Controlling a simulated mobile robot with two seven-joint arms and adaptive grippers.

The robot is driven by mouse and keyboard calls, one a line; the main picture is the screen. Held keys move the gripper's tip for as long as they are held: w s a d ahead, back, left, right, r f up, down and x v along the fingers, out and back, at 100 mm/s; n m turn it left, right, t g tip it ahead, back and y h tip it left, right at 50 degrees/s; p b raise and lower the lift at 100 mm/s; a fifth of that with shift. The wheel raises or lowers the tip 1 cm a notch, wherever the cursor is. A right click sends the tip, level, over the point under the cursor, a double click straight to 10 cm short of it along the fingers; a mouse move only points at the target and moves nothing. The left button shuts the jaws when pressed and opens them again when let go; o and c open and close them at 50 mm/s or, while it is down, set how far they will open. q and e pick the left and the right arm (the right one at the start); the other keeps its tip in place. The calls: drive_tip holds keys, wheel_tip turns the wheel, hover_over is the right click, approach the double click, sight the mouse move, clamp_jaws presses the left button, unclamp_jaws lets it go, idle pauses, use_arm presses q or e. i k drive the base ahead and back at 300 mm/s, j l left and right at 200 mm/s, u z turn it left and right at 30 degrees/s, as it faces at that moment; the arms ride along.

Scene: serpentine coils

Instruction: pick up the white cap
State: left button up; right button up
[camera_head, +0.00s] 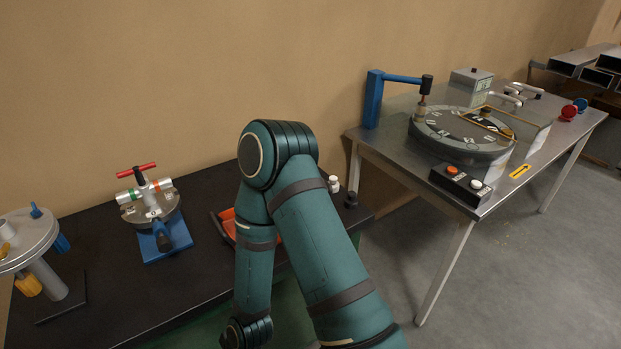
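A small white cap-like piece (333,184) stands near the back right edge of the dark table (120,310), just right of my raised teal arm. It is small in the picture, so I cannot tell whether it is a separate cap or the top of a small bottle. My teal arm comes in from the bottom right, bends at its elbow above the table and runs back down out of the picture. Neither of my grippers shows, so I cannot see what they hold.
A small black piece (351,200) stands close to the white one. An orange tray (229,222) is partly hidden behind my arm. A red-handled valve fixture (150,206) and a grey round stand (27,240) are farther left. A metal table (385,147) with a dial stands right, across a gap.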

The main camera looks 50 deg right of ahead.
sight(332, 180)
drive_tip(key=k+l+u, duration=0.1)
drive_tip(key=l+u, duration=0.15)
drive_tip(key=l, duration=0.2)
drive_tip(key=k+l+u, duration=0.1)
drive_tip(key=l+u, duration=0.15)
drive_tip(key=l, duration=0.25)
drive_tip(key=k+l, duration=0.1)
drive_tip(key=l, duration=0.2)
drive_tip(key=k+l+u, duration=0.1)
drive_tip(key=l, duration=0.25)
drive_tip(key=k+l, duration=0.15)
drive_tip(key=l, duration=0.15)
